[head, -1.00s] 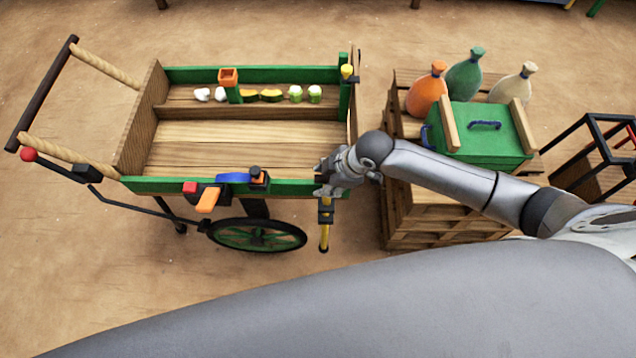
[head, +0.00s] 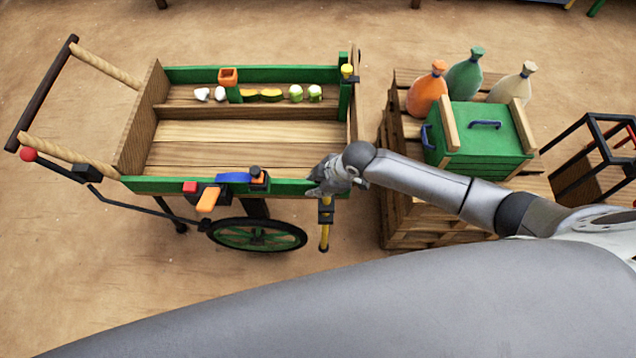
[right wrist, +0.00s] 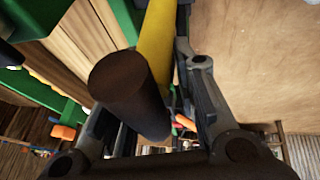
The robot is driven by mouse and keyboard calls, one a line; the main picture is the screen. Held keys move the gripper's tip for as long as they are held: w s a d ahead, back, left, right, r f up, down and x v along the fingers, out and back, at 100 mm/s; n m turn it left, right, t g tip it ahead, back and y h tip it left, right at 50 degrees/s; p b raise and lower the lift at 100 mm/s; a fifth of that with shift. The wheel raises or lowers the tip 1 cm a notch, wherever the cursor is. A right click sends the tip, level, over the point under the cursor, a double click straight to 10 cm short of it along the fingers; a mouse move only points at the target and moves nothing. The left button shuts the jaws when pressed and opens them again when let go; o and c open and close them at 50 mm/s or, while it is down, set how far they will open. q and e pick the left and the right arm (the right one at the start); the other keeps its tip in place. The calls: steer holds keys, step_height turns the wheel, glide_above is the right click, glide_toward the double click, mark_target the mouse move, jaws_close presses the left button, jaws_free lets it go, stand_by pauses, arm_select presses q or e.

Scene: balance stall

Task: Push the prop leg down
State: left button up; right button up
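The cart's prop leg (head: 324,236) is a yellow bar below the cart's near right corner. It runs through a dark bracket (head: 326,211) and hangs roughly upright, with a dark foot. My right gripper (head: 318,183) is at the green side rail just above it and hides its top end. In the right wrist view, a dark round bar end (right wrist: 125,85) and the yellow bar (right wrist: 156,45) lie between my right gripper's spread fingers (right wrist: 150,115). I cannot tell whether they touch. My left gripper is not in view.
The wooden cart (head: 225,135) has a green wheel (head: 257,235). An orange lever (head: 208,200) and a blue piece (head: 235,177) sit on its near rail. Crates (head: 405,215) with a green box (head: 483,130) and several bottles stand to the right.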

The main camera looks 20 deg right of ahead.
jaws_close()
step_height(320, 180, down, 11)
steer(key=b, duration=0.6)
steer(key=shift+r+b, duration=0.15)
steer(key=shift+b, duration=0.15)
steer(key=shift+s+d, duration=0.15)
steer(key=o, duration=0.6)
jaws_free()
steer(key=shift+r, duration=0.1)
steer(key=shift+r, duration=0.1)
steer(key=v, duration=1.1)
steer(key=shift+s+d+r, duration=0.1)
steer(key=shift+r, duration=0.25)
